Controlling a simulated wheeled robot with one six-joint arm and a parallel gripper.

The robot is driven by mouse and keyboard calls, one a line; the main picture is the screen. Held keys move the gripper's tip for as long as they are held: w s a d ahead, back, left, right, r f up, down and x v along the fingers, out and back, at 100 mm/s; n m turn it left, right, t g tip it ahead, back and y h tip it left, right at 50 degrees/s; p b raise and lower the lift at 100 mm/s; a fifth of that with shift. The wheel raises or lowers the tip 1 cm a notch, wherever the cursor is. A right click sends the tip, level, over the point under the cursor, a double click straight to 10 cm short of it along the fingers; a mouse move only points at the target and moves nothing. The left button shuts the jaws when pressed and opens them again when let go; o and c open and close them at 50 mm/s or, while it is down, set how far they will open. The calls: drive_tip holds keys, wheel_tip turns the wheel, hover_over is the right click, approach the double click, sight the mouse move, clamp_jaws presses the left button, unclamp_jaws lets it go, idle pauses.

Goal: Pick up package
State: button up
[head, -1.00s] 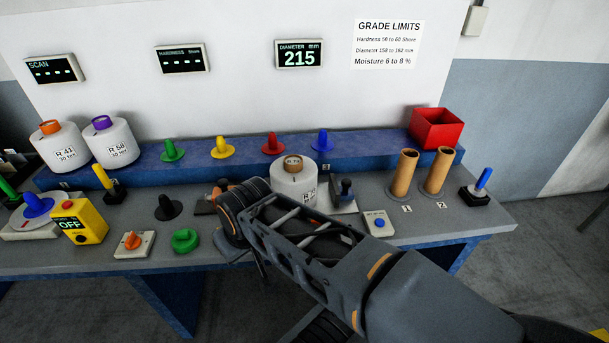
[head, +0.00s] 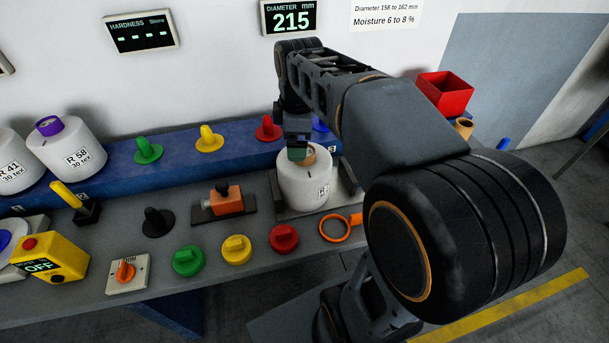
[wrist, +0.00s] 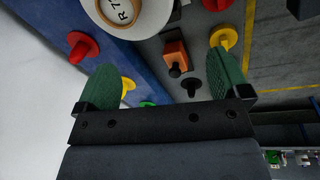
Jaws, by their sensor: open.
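A white yarn package (head: 305,188) with an orange-brown tube top stands upright on a grey plate on the bench. Its label is partly turned away in the head view. The package also shows at the top edge of the wrist view (wrist: 150,22), cut off, with "R 7" readable on its top. My gripper (head: 297,152) is over the package's top in the head view, with one green finger in front of the tube. In the wrist view my gripper (wrist: 163,75) has its green fingers wide apart with nothing between them. The package lies beyond the fingertips, nearer the left finger.
Two white packages (head: 68,148) stand at the left on the blue shelf. Coloured pegs (head: 209,139) line the shelf behind. An orange-topped slider (head: 226,201), several knobs (head: 236,249) and an orange ring (head: 335,228) lie close by. A red bin (head: 445,94) is at the right.

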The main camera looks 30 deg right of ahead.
drive_tip(key=w+d+r+n+g, duration=0.1)
drive_tip(key=w+d+n+g, duration=0.1)
drive_tip(key=w+d+n, duration=0.4)
drive_tip(key=n, duration=0.3)
approach(304, 173)
drive_tip(key=w+d, duration=0.1)
drive_tip(key=w+f, duration=0.1)
drive_tip(key=w, duration=0.1)
drive_tip(key=w+d+f, duration=0.1)
drive_tip(key=shift+w+d+f, duration=0.1)
drive_tip(key=shift+w+d, duration=0.25)
drive_tip(key=shift+d+f+p, duration=0.1)
drive_tip(key=shift+f+p, duration=0.3)
drive_tip(key=shift+f, duration=2.3)
clamp_jaws()
drive_tip(key=shift+w+r, duration=0.1)
